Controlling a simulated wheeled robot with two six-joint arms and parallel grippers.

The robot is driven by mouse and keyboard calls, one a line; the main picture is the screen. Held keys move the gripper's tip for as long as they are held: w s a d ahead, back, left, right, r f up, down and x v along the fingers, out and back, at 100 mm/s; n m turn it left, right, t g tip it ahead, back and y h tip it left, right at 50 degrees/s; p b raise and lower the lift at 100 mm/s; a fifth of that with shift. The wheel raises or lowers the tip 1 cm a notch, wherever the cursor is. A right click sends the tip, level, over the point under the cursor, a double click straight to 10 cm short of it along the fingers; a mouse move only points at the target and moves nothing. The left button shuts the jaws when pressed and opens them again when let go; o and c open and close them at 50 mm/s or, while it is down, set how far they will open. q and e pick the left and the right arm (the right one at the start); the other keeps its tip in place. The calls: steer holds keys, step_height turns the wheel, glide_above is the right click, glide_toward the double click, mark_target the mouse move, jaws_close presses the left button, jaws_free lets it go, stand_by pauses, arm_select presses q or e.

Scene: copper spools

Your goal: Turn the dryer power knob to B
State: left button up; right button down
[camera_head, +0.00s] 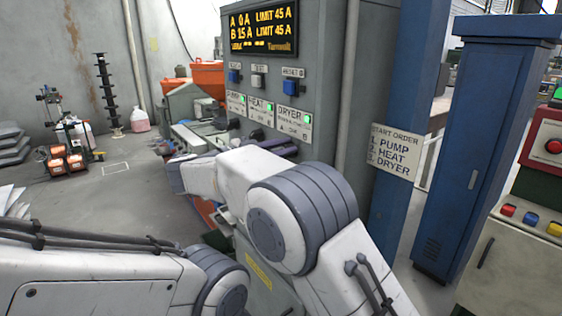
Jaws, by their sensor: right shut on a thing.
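The grey control cabinet (330,60) stands in the middle. Its DRYER label (291,119) has a green light beside it. The dryer knob is below this label, mostly hidden by my right arm and gripper, and its pointing cannot be read. My right gripper (284,148) is at the panel just under the DRYER label, shut on what appears to be this knob; its fingertips are largely hidden. The PUMP label and HEAT label (259,108) are to the left, with dark knobs below. The display (264,31) reads A 0 A and B 15 A, limits 45 A. My left gripper is out of view.
A blue post (396,90) carries a START ORDER sign (396,150): pump, heat, dryer. A blue locker (466,150) and a cabinet with colored buttons (530,218) stand right. Open floor lies left.

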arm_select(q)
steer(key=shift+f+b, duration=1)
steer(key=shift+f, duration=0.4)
arm_select(e)
steer(key=shift+s+d+f+m, duration=0.1)
steer(key=shift+d+f+m, duration=0.05)
steer(key=shift+m, duration=0.75)
steer(key=c, duration=0.8)
jaws_free()
